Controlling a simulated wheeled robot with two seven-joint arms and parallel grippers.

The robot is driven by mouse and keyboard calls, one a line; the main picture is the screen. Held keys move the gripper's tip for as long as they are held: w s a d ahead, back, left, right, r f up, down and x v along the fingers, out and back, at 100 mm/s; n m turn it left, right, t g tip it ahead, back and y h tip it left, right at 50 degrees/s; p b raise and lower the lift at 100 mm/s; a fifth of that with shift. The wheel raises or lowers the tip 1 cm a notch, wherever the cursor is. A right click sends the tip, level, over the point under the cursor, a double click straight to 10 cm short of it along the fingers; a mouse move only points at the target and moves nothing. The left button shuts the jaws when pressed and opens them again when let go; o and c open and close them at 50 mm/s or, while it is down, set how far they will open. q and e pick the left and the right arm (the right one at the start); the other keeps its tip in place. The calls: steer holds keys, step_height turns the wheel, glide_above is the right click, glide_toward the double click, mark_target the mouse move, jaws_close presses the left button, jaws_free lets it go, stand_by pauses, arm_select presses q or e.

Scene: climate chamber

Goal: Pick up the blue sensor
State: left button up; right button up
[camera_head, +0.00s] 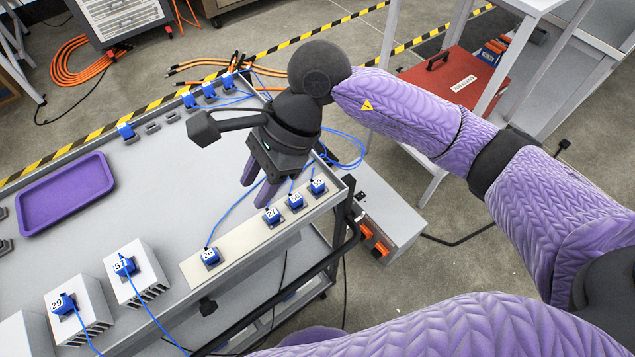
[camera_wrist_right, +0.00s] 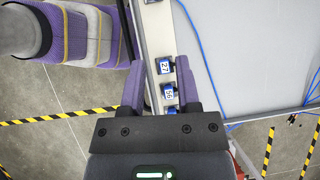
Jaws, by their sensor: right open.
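Several blue sensors with white number labels stand on a pale strip (camera_head: 188,268) along the near edge of the bench. They include sensor 20 (camera_head: 210,257), sensor 27 (camera_head: 271,215), a middle one (camera_head: 295,202) and one at the right end (camera_head: 317,187). My right gripper (camera_head: 258,183) is open and empty, fingers pointing down by the right part of the strip. In the right wrist view, sensor 27 (camera_wrist_right: 165,67) and a neighbour (camera_wrist_right: 168,92) show between the open fingers; the gripper body partly hides another (camera_wrist_right: 171,109). My left gripper is not in view.
Blue sensors 57 (camera_head: 124,265) and 29 (camera_head: 63,304) sit on finned blocks with trailing cables. More blue sensors (camera_head: 189,99) line the far edge. A purple tray (camera_head: 66,194) lies at left; the bench middle is bare. A red case (camera_head: 458,85) stands behind my arm.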

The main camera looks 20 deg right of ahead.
mark_target(320, 182)
steer(key=w+d+t+h, duration=0.1)
steer(key=w+d+h, duration=0.4)
steer(key=d, duration=0.5)
steer(key=shift+n+h, duration=0.3)
steer(key=shift+h, duration=0.4)
steer(key=f+b, duration=0.1)
steer(key=f, duration=0.2)
steer(key=f+b, duration=0.1)
steer(key=f, duration=0.2)
steer(key=s+f, duration=0.1)
steer(key=f, duration=0.2)
steer(key=shift+f+b, duration=0.4)
steer(key=shift+a, duration=0.1)
steer(key=c, duration=0.5)
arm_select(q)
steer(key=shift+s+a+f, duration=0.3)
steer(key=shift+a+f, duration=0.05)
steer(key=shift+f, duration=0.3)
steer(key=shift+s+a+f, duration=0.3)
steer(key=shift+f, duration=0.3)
arm_select(e)
jaws_close()
